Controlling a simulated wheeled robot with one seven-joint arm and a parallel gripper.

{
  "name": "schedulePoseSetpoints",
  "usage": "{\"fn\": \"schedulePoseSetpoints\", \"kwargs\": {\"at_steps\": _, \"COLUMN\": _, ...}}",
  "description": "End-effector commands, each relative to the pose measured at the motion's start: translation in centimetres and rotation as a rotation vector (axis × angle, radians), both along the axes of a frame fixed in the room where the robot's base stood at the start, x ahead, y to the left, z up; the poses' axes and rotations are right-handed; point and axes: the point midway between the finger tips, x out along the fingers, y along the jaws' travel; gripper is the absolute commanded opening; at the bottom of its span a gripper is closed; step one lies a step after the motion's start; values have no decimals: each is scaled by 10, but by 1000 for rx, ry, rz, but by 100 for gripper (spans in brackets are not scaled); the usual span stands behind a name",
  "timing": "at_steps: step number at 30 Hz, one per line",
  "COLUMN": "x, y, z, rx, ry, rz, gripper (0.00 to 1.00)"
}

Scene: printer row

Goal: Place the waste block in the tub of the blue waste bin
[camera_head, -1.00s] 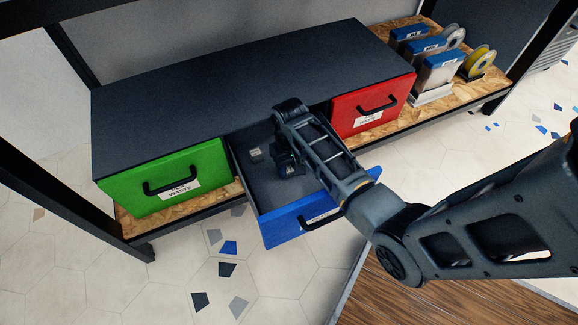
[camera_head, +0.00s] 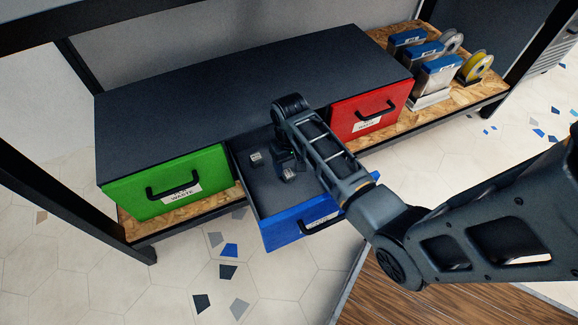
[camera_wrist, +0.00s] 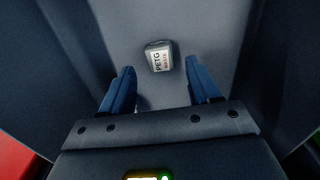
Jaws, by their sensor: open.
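The blue waste bin (camera_head: 303,222) is a drawer pulled out between the green and red ones, its dark tub open at the top. The waste block (camera_head: 289,174), small and grey, rests on the tub floor towards the right. In the wrist view the block (camera_wrist: 159,57), labelled PETG WASTE, lies just beyond and between my fingertips, with no finger touching it. A second small grey block (camera_head: 256,158) sits further left in the tub. My gripper (camera_head: 283,157) is inside the tub area behind the block; in the wrist view my gripper (camera_wrist: 160,84) is open and empty.
The green bin (camera_head: 165,183) at the left and the red bin (camera_head: 371,108) at the right look shut. The dark cabinet top (camera_head: 240,85) is clear. Blue-lidded boxes (camera_head: 438,75) and a yellow spool (camera_head: 478,66) stand on the shelf at the right.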

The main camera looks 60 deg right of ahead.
Motion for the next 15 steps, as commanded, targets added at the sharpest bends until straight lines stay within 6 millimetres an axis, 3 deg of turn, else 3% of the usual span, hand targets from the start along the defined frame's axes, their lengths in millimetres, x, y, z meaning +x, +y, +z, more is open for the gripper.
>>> {"fn": "schedulePoseSetpoints", "kwargs": {"at_steps": 1, "x": 1, "y": 0, "z": 18, "rx": -1, "ry": -2, "rz": 1, "gripper": 62}}
{"fn": "schedulePoseSetpoints", "kwargs": {"at_steps": 6, "x": 0, "y": 0, "z": 51, "rx": -1, "ry": -2, "rz": 1, "gripper": 62}}
{"fn": "schedulePoseSetpoints", "kwargs": {"at_steps": 15, "x": 0, "y": -1, "z": 82, "rx": 0, "ry": 0, "rz": 0, "gripper": 62}}
